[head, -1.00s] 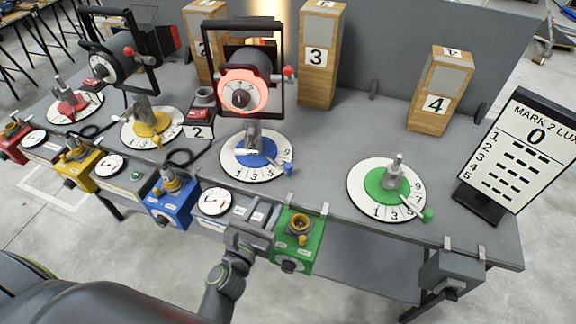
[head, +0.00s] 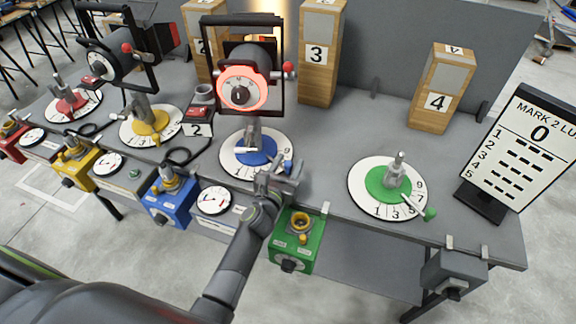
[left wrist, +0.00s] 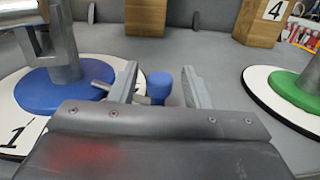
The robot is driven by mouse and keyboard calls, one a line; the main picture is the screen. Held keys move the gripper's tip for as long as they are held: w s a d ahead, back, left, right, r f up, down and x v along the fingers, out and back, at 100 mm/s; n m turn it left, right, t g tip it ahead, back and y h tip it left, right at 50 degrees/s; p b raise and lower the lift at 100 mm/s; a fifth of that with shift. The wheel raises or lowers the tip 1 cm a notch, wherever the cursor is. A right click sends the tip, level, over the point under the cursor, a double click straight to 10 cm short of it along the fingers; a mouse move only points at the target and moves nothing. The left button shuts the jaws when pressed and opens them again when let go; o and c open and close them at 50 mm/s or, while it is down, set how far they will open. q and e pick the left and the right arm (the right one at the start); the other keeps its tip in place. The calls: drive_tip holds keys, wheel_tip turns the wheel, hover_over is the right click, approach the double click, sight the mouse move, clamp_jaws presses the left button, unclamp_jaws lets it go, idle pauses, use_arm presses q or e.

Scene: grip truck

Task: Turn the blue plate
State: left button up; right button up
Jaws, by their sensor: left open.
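The blue plate (head: 238,158) is a blue disc on a white numbered dial (head: 236,171), with a grey post and a lamp with a red glowing face (head: 242,88) above it. In the left wrist view the blue disc (left wrist: 40,95) is at the left, and a grey rod runs right from it to a blue knob (left wrist: 158,88). My left gripper (head: 287,174) is open at the dial's right edge. In the left wrist view its two fingers (left wrist: 158,84) stand apart, one on each side of the knob. The gripper hides part of the dial. My right gripper is not in view.
A green plate (head: 388,186) on its dial is to the right. A yellow plate (head: 150,124) is to the left. Blue (head: 172,205) and green boxes (head: 297,245) sit along the table's front edge. Numbered wooden blocks (head: 318,60) stand behind. Bare table lies between the blue and green dials.

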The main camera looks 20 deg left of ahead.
use_arm(q)
clamp_jaws()
idle(0.3)
drive_tip(key=shift+s, duration=0.1)
drive_tip(key=shift+s+a+r+m+h+p, duration=0.1)
drive_tip(key=shift+s+a+m+h+p, duration=0.35)
drive_tip(key=shift+h+p, duration=0.4)
drive_tip(key=shift+s+a+m+g+h+p, duration=0.4)
drive_tip(key=shift+s+m+h+p, duration=0.3)
drive_tip(key=shift+h, duration=0.25)
drive_tip(key=shift+s+a+m+g+h, duration=0.2)
drive_tip(key=shift+s+a+m+h, duration=0.15)
drive_tip(key=shift+h, duration=0.2)
drive_tip(key=shift+s+a+m+g+h, duration=0.25)
drive_tip(key=shift+m+h, duration=0.15)
drive_tip(key=shift+h, duration=0.15)
drive_tip(key=shift+s+a+m+g+h+b, duration=0.4)
drive_tip(key=shift+s+a+m+g+h, duration=0.3)
drive_tip(key=shift+a+m+h, duration=0.45)
drive_tip(key=shift+s+d+h, duration=0.1)
drive_tip(key=shift+d+h, duration=0.1)
drive_tip(key=shift+h, duration=0.15)
